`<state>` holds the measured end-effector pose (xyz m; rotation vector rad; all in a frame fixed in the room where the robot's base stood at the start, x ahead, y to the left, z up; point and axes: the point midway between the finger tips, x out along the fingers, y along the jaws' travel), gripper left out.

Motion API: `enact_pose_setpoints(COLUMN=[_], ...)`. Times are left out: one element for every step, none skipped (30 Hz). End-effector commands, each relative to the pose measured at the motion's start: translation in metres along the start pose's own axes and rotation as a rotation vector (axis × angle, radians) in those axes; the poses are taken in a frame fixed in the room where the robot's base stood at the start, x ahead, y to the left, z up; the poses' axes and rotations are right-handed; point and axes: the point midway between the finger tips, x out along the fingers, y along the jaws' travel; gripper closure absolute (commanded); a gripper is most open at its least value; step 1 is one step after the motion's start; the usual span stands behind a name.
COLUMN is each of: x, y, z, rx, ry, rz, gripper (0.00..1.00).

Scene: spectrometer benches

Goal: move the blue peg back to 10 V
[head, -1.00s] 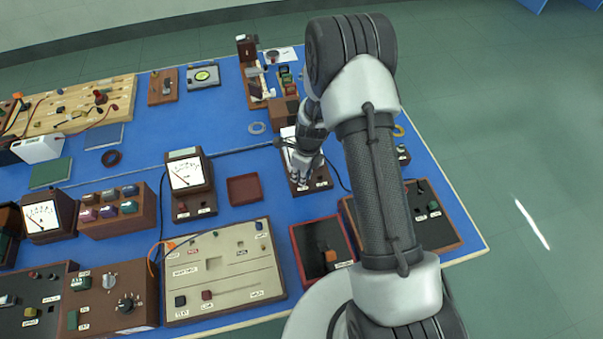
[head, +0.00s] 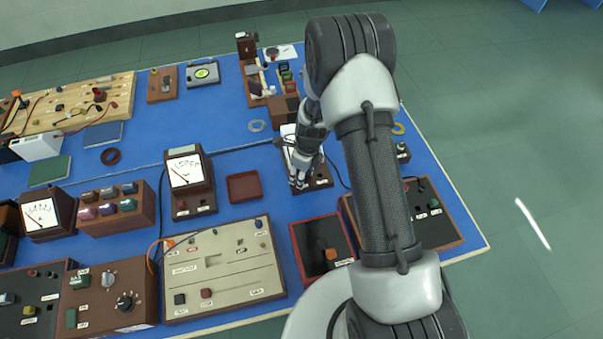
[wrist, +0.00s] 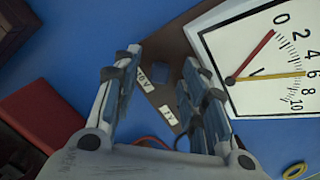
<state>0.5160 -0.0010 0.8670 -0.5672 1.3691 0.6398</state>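The blue peg (wrist: 161,70) shows as a small dark blue square on the brown base (wrist: 180,52) of a dial meter in the wrist view. It lies beside the 10 V label (wrist: 148,79); the 1 V label (wrist: 169,119) is nearer the gripper's palm. I cannot tell how deep the peg sits. My gripper (wrist: 160,62) is open, with a finger to each side of the peg and a clear gap to the left finger. In the head view my gripper (head: 299,183) is over the front of this meter base (head: 320,177), and the peg is hidden.
The meter's white dial (wrist: 268,60) stands close to the right finger. A dark red tray (head: 243,187) lies to the left on the blue table. A second dial meter (head: 187,173) stands farther left. A red-rimmed box (head: 312,262) is in front.

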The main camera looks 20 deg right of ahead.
Motion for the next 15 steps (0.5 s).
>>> enact_pose_setpoints(x=[0.0, 0.0, 0.0, 0.0, -0.001, -0.003, -0.005, -0.007, -0.012, -0.017, -0.022, -0.03, -0.037, -0.044, -0.053], y=[0.0, 0.0, 0.0, 0.0, 0.0, 0.0, 0.0, 0.0, 0.0, -0.001, -0.001, -0.001, -0.001, -0.001, -0.001], z=[0.0, 0.0, 0.0, 0.0, 0.0, 0.0, 0.0, 0.0, 0.0, 0.001, 0.001, 0.001, 0.001, 0.001, 0.001], rx=[0.0, 0.0, 0.0, 0.0, 0.0, 0.0, 0.0, -0.001, -0.001, -0.001, -0.001, 0.0, 0.0, -0.001, -0.001], ry=[0.0, 0.0, 0.0, 0.0, 0.0, -0.001, -0.001, -0.001, -0.001, -0.002, -0.002, -0.003, -0.003, -0.003, -0.003], rz=[0.0, 0.0, 0.0, 0.0, 0.0, -0.001, -0.001, -0.001, -0.001, -0.002, -0.003, -0.004, -0.003, -0.003, -0.004], gripper=[0.6, 0.6, 0.6, 0.6, 0.6, 0.6, 0.6, 0.6, 0.6, 0.6, 0.6, 0.6, 0.6, 0.6, 0.6])
